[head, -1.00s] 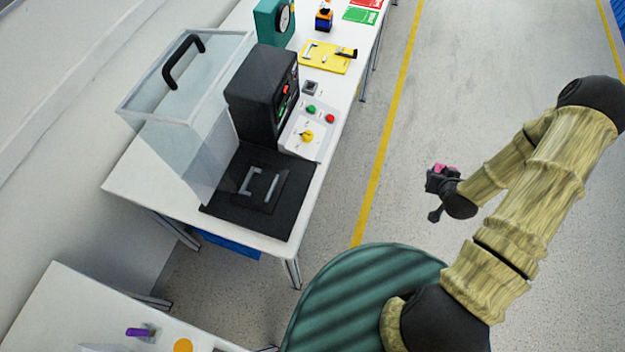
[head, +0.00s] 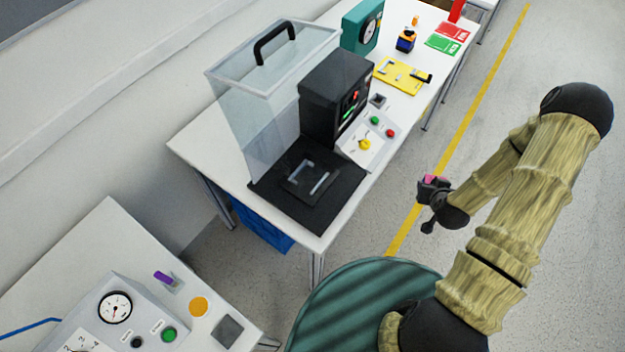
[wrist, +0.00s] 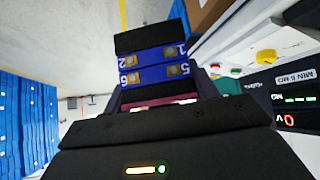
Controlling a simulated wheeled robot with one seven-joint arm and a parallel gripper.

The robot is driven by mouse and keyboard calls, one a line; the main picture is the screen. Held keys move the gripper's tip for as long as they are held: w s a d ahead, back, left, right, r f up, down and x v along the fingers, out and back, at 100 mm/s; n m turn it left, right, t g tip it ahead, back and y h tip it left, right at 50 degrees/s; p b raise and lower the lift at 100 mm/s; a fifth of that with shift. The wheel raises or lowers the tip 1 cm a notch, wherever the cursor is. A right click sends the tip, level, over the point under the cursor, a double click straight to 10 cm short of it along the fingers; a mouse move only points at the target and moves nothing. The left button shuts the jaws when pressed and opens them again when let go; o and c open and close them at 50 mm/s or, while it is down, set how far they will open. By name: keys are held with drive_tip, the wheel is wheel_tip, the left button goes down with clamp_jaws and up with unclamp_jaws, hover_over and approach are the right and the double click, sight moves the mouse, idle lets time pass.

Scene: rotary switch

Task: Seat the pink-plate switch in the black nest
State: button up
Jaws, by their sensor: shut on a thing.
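The pink-plate switch shows a pink part (head: 431,179) at my gripper (head: 428,190) in the head view. In the wrist view the switch's blue body (wrist: 152,67) carries pale terminals and white numbers, with a pink edge near the jaws. My gripper is shut on it and holds it in the air, right of the table. The black nest (head: 309,181) is a dark plate with light metal brackets on a black mat (head: 333,205), at the near end of the white table. My gripper is well apart from the nest.
A clear box with a black handle (head: 273,43) stands behind the nest. A black machine (head: 333,98) and a panel with a yellow knob (head: 364,144) stand beyond it. A second table with a gauge box (head: 115,306) is at lower left. Floor between is clear.

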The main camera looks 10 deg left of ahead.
drive_tip(key=shift+a, duration=0.2)
drive_tip(key=w+a+r+n+g+y+b, duration=0.1)
drive_tip(key=w+a+r+n+y, duration=0.15)
drive_tip(key=a, duration=0.55)
drive_tip(key=w+a+r+n+y+b, duration=0.1)
drive_tip(key=a+n+y+b, duration=0.15)
drive_tip(key=a, duration=0.55)
drive_tip(key=s+a+r+n+g+y+b, duration=0.1)
drive_tip(key=a+r+n, duration=0.1)
drive_tip(key=a, duration=0.4)
drive_tip(key=s+a+r+n+g+y, duration=0.1)
drive_tip(key=s+a+r+n+g, duration=0.1)
drive_tip(key=a, duration=0.5)
drive_tip(key=s+a+r+n+g+y+b, duration=0.1)
drive_tip(key=s+a+r+n, duration=0.1)
drive_tip(key=a+n, duration=0.2)
drive_tip(key=a, duration=0.3)
drive_tip(key=shift+s+r+n+g+b, duration=0.25)
drive_tip(key=shift+r+n+g+b, duration=0.05)
drive_tip(key=shift+r+b, duration=0.05)
drive_tip(key=shift+f, duration=2.95)
